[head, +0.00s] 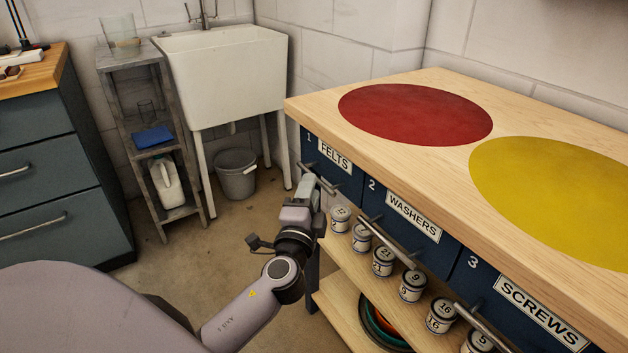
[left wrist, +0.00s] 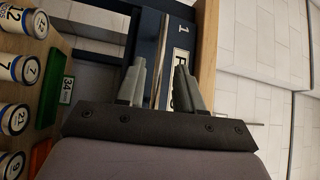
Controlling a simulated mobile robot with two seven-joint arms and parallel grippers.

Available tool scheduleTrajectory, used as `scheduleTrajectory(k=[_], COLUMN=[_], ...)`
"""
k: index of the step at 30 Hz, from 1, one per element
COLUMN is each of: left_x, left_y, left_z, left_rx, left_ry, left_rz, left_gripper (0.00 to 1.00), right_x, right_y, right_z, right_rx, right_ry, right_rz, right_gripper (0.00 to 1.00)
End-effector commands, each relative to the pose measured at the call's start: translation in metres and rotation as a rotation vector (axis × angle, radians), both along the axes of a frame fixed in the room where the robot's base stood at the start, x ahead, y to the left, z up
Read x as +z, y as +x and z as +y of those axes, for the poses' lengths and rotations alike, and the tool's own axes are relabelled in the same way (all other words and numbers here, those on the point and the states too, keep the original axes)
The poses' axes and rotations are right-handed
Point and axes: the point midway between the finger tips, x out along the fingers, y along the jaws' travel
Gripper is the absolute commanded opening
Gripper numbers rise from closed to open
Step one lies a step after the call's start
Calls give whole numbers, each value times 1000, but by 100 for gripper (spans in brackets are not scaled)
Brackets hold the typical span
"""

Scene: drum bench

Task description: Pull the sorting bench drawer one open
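Drawer one (head: 342,177) is the dark blue front marked "1" and "FELTS" at the bench's left end. Its front looks level with the drawer beside it. Its bar handle (head: 317,177) shows beyond my left gripper (head: 306,190), which partly hides it. In the left wrist view the handle (left wrist: 161,60) runs between the two grey fingers of my left gripper (left wrist: 158,80). The fingers stand apart with gaps to the bar; contact is not clear. The drawer's label (left wrist: 181,60) is partly hidden by a finger. My right gripper is out of view.
Drawer two (head: 400,225), "WASHERS", and drawer three (head: 515,300), "SCREWS", sit to the right with similar handles. Numbered tins (head: 383,261) stand on the shelf below. A bucket (head: 236,174) stands under the sink (head: 225,75). The floor left of the bench is clear.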

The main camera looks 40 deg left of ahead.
Motion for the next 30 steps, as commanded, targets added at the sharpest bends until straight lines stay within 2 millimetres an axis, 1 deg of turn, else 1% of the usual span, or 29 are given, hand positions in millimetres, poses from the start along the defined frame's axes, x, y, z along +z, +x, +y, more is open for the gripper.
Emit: scheduleTrajectory(k=[1, 3, 9, 15, 21, 22, 23, 24, 25, 30], left_x=[3, 4, 6, 6, 6, 6, 6, 6, 6, 6], left_y=[8, 17, 37, 43, 43, 43, 43, 43, 43, 43], left_z=[3, 7, 16, 19, 19, 19, 19, 19, 19, 19], left_rx=[0, 0, 0, -1, -1, -1, -1, -1, -1, -1], left_ry=[1, 1, -2, -3, -3, -3, -3, -3, -3, -3], left_rz=[-2, -2, 0, 1, 1, 1, 1, 1, 1, 2], left_gripper=[36, 36, 36, 36, 36, 30, 20, 7, 0, 0], right_x=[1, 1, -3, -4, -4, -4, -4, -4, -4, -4], right_y=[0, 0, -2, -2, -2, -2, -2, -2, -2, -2], right_z=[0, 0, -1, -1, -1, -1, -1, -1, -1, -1], right_rx=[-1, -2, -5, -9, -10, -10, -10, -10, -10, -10], right_ry=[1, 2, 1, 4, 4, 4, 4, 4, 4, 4], right_rz=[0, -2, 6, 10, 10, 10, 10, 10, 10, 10], right_gripper=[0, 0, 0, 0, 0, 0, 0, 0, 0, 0])
